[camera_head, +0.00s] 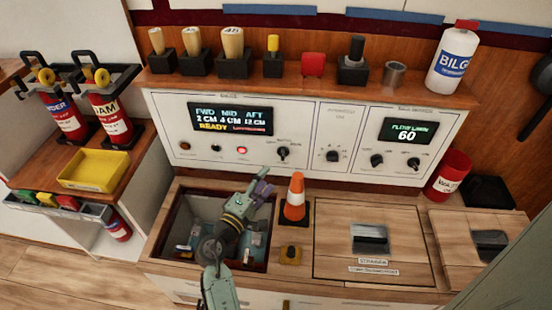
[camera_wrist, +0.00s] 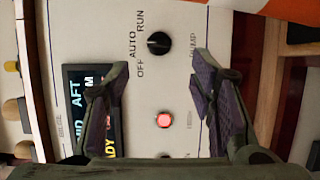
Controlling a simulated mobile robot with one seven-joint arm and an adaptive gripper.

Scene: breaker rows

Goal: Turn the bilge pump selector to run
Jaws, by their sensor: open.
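The bilge pump selector is a black round knob (camera_head: 282,153) on the white panel (camera_head: 308,160), right of the red lit button (camera_head: 242,150). In the wrist view the knob (camera_wrist: 158,43) has OFF, AUTO and RUN printed around it. A small pale mark seems to face AUTO, but it is too small to be sure. My gripper (camera_head: 262,182) is in front of the panel, lower left of the knob. In the wrist view its fingers (camera_wrist: 152,85) are spread and empty, with the knob beyond the tips and apart from them.
An orange cone (camera_head: 295,198) stands close to the right of my gripper. An open recessed bin (camera_head: 185,235) lies below my arm. Other knobs (camera_head: 333,155) sit right on the panel. A shelf (camera_head: 215,82) with handles, a cup and a bottle (camera_head: 452,60) runs above.

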